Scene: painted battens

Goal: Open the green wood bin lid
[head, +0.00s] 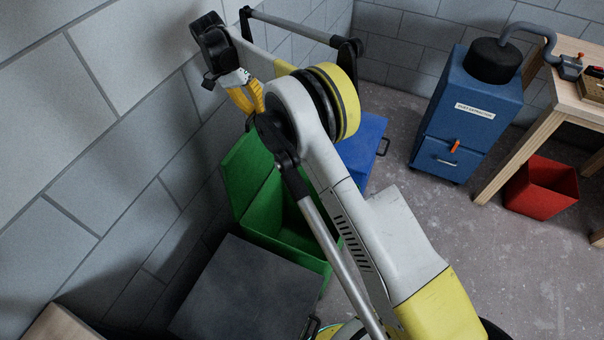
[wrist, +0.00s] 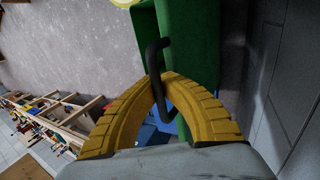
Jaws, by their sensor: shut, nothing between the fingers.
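The green wood bin (head: 262,232) stands by the wall in the head view. Its lid (head: 244,168) is tilted up on the wall side, and part of the bin's inside shows. My arm hides much of the bin. My gripper (head: 254,108) is above the raised lid, with its yellow fingers pointing down. In the wrist view my gripper (wrist: 166,78) is shut, its fingertips meeting in an arch. A black bar handle (wrist: 154,56) crosses at the fingertips and shows inside the arch, beside the green lid (wrist: 204,60). I cannot tell whether the fingers touch it.
A dark grey bin (head: 245,290) stands in front of the green one and a blue bin (head: 368,135) behind it. The block wall (head: 120,180) is close on the left. A blue extractor cabinet (head: 468,115), workbench and red tub (head: 542,188) stand right. Floor between is clear.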

